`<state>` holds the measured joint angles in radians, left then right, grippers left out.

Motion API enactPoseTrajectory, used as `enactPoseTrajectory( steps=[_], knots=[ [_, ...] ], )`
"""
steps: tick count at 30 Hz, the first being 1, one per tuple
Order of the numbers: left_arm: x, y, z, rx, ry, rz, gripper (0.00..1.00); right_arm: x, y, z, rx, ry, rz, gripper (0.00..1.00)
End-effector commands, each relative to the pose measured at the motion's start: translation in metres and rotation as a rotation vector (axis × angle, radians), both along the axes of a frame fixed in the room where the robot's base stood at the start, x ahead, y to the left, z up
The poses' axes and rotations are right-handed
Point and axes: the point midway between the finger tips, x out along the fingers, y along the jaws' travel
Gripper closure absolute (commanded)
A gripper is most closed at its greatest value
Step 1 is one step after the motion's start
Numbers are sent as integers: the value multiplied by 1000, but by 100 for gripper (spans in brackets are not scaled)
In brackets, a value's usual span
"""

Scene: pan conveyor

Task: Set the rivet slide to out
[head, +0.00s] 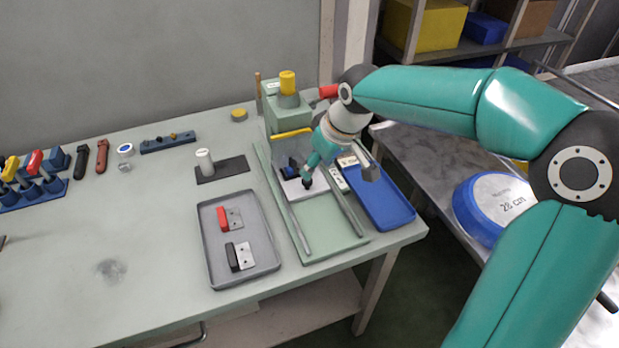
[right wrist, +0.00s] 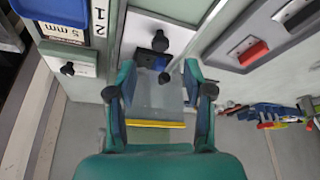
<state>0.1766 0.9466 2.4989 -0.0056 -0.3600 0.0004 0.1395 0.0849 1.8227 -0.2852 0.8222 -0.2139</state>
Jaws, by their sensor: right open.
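Between the two rails of the green press fixture (head: 283,215) lies a white slide plate (head: 291,190) with a dark block on it. In the right wrist view the white plate (right wrist: 150,32) carries a black knob (right wrist: 160,41). A second white block (right wrist: 85,60) with a black knob stands beside it, by a "5 mm" label (right wrist: 64,33). I cannot tell for certain which of the two is the rivet slide. My right gripper (head: 338,178) is above the fixture, open and empty; its fingers (right wrist: 160,92) are apart from both knobs. My left gripper is out of view.
A clear guard with a yellow edge (head: 290,134) stands behind the plate. A blue tray (head: 385,212) lies right of the fixture. A grey tray (head: 212,270) with red and black handled parts lies left. The table's front left is clear.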

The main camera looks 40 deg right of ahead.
Motion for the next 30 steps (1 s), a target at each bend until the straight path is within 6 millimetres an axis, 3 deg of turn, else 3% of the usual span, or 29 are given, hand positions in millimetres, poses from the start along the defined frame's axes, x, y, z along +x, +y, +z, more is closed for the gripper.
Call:
enactPoseTrajectory(
  steps=[3, 9, 23, 30],
  knots=[
    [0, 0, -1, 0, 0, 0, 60, 9, 2, -25, 1, 5, 0, 48],
    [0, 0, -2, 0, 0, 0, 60, 20, 3, -51, 0, 2, 0, 48],
    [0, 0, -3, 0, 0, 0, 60, 24, 3, -61, 1, -1, -1, 48],
    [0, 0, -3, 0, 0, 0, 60, 24, 3, -61, 1, -1, -1, 87]
  ],
)
